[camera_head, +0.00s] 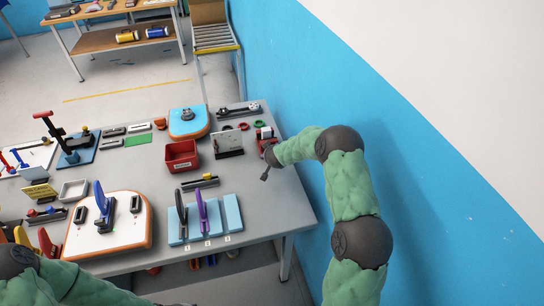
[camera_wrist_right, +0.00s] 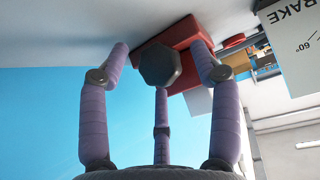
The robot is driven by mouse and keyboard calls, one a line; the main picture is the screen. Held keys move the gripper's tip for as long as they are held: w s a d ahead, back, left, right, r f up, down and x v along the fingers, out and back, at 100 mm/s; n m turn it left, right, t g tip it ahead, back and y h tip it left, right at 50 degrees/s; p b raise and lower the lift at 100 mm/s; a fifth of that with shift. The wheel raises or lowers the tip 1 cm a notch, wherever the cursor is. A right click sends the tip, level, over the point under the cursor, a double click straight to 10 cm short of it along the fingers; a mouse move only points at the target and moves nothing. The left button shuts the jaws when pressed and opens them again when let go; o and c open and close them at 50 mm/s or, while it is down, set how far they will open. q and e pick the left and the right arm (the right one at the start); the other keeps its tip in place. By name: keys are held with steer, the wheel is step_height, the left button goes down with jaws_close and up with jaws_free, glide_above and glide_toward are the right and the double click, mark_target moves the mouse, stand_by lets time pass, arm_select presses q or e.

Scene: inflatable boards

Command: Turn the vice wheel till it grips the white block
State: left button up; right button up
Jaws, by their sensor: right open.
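The red vice (camera_head: 266,143) stands at the right end of the grey table, partly hidden by my right arm. The white block (camera_head: 264,132) shows at its top; a pale piece that looks like it is in the right wrist view (camera_wrist_right: 199,101). Whether the jaws touch the block is too small to tell. In the right wrist view the dark, many-sided vice wheel (camera_wrist_right: 160,66) faces my open right gripper (camera_wrist_right: 163,62), in front of the red vice body (camera_wrist_right: 185,45). The fingers are spread around the wheel, apart from it. My left gripper is out of view.
A blue rack with upright handles (camera_head: 233,212) is at the front edge. The blue wall (camera_head: 290,70) is close on the right. Bare tabletop (camera_head: 255,200) lies in front of the vice.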

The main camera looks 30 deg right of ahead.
steer(key=shift+w+d+f, duration=0.1)
steer(key=shift+w+f, duration=0.1)
steer(key=shift+w, duration=0.05)
steer(key=shift+c, duration=0.2)
steer(key=c, duration=1.1)
steer(key=shift+d+b, duration=0.1)
steer(key=shift+b, duration=0.4)
steer(key=y+b, duration=0.1)
steer(key=b, duration=0.2)
steer(key=m+y+b, duration=0.1)
steer(key=b, duration=0.3)
steer(key=shift+d+m+t+y, duration=0.2)
steer(key=shift+m+t+y, duration=0.1)
steer(key=shift+t+y, duration=0.1)
steer(key=shift+r+b, duration=0.1)
steer(key=shift+b, duration=0.6)
steer(key=o, duration=0.9)
steer(key=shift+o, duration=1.2)
